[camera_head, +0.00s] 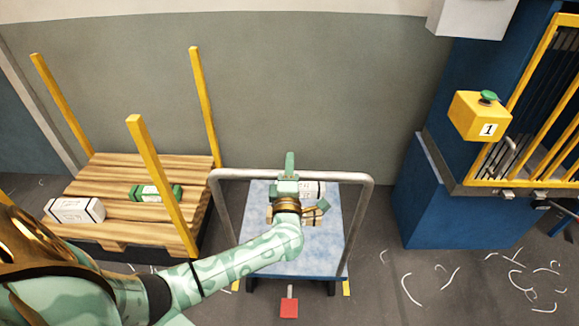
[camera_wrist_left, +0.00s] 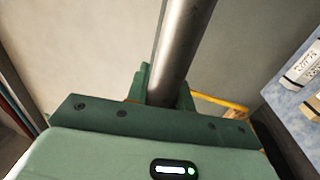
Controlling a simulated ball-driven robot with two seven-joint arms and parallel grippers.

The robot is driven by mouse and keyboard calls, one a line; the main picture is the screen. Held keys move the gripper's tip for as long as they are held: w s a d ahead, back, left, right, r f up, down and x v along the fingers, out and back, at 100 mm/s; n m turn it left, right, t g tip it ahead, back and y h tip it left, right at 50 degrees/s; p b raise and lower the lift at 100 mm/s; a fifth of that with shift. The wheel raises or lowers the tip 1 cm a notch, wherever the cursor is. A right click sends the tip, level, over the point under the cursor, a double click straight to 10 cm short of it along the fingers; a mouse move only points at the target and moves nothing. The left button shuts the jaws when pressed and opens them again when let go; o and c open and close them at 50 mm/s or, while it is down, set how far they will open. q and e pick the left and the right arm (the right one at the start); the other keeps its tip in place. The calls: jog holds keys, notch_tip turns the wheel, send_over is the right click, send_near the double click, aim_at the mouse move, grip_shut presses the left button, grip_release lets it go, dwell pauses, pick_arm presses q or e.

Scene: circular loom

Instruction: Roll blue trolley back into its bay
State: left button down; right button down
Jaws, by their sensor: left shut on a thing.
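The blue trolley (camera_head: 328,252) stands in the middle of the head view, with a speckled blue deck and a grey tubular handle (camera_head: 228,174). My left gripper (camera_head: 288,176) is shut on the top bar of the handle. In the left wrist view the metal tube (camera_wrist_left: 186,45) runs between the green fingers (camera_wrist_left: 163,92). A white labelled packet (camera_head: 313,189) and a brown piece lie on the deck, partly hidden by my left arm. Short yellow marks (camera_head: 346,288) show on the floor at the trolley's near corners. My right gripper is not in view.
A wooden pallet (camera_head: 120,176) with yellow posts stands at left, carrying a white box (camera_head: 75,210) and a green box (camera_head: 157,193). A red pad (camera_head: 289,308) sticks out at the trolley's near side. A blue machine (camera_head: 430,195) with a yellow button box (camera_head: 478,116) stands at right. Thread scraps litter the floor.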

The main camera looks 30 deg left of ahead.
pick_arm(q)
jog(key=shift+s+d+f, duration=0.1)
jog(key=shift+s+f, duration=0.05)
jog(key=shift+f, duration=0.5)
jog(key=c, duration=1.2)
grip_release()
jog(key=shift+c, duration=0.2)
jog(key=shift+w+r, duration=0.15)
jog(key=shift+w, duration=0.05)
jog(key=shift+r, duration=0.1)
jog(key=p+v, duration=0.1)
jog(key=v, duration=1.5)
jog(key=shift+s+p, duration=0.15)
jog(key=shift+p, duration=0.2)
jog(key=shift+o, duration=0.2)
